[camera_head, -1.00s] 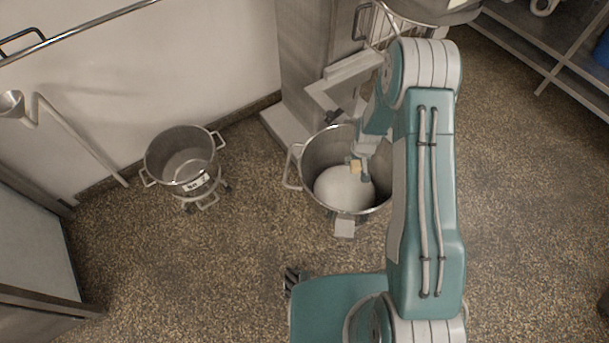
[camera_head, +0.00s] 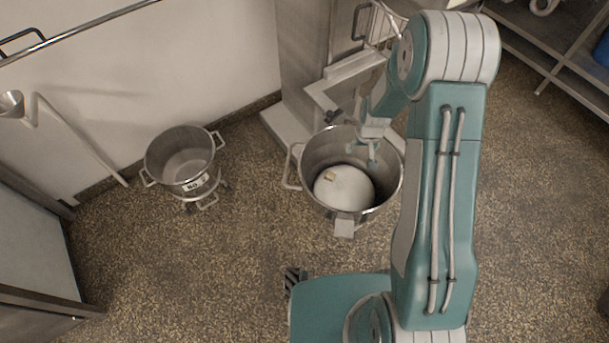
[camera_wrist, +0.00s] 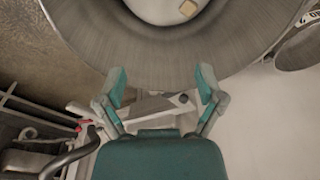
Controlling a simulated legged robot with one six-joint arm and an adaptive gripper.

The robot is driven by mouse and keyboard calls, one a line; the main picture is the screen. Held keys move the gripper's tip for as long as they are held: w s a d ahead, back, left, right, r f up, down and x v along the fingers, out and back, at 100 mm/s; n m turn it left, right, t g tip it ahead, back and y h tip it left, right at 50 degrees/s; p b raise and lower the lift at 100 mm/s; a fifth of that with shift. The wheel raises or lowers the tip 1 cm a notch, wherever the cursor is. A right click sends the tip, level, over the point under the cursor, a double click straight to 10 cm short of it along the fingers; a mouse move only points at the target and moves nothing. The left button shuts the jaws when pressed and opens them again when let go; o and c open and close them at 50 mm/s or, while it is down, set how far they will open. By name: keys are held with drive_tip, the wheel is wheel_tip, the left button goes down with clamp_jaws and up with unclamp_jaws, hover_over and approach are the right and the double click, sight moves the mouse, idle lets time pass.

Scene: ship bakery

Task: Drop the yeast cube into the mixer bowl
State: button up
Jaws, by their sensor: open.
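The yeast cube (camera_head: 330,176) is a small tan block lying on the white mound (camera_head: 350,190) inside the mixer bowl (camera_head: 312,152). The bowl is a large metal vessel with side handles. In the wrist view the cube (camera_wrist: 188,8) shows at the top edge, on the white contents inside the bowl wall (camera_wrist: 150,55). My gripper (camera_head: 362,150) is above the far right part of the bowl, apart from the cube. In the wrist view its two fingers (camera_wrist: 160,85) are spread with nothing between them.
A second metal bowl (camera_head: 181,172) on a wheeled stand is to the left. The mixer's column (camera_head: 303,50) and bowl support (camera_head: 330,85) stand just behind the main bowl. A shelf rack (camera_head: 560,60) is at the upper right. Speckled floor is clear in front.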

drive_tip(key=shift+s+r, duration=0.15)
drive_tip(key=shift+r, duration=0.65)
drive_tip(key=shift+s+r, duration=0.1)
drive_tip(key=shift+r, duration=0.65)
drive_tip(key=shift+r, duration=0.1)
drive_tip(key=s+r+t, duration=0.1)
drive_tip(key=s+r, duration=0.3)
drive_tip(key=r, duration=0.6)
drive_tip(key=s+r+t, duration=0.1)
drive_tip(key=s+r, duration=0.2)
drive_tip(key=r, duration=0.8)
drive_tip(key=s+r+t, duration=0.1)
drive_tip(key=s+r, duration=0.4)
drive_tip(key=s, duration=0.4)
drive_tip(key=s+r+m+t, duration=0.1)
drive_tip(key=s+r, duration=0.5)
drive_tip(key=s, duration=0.4)
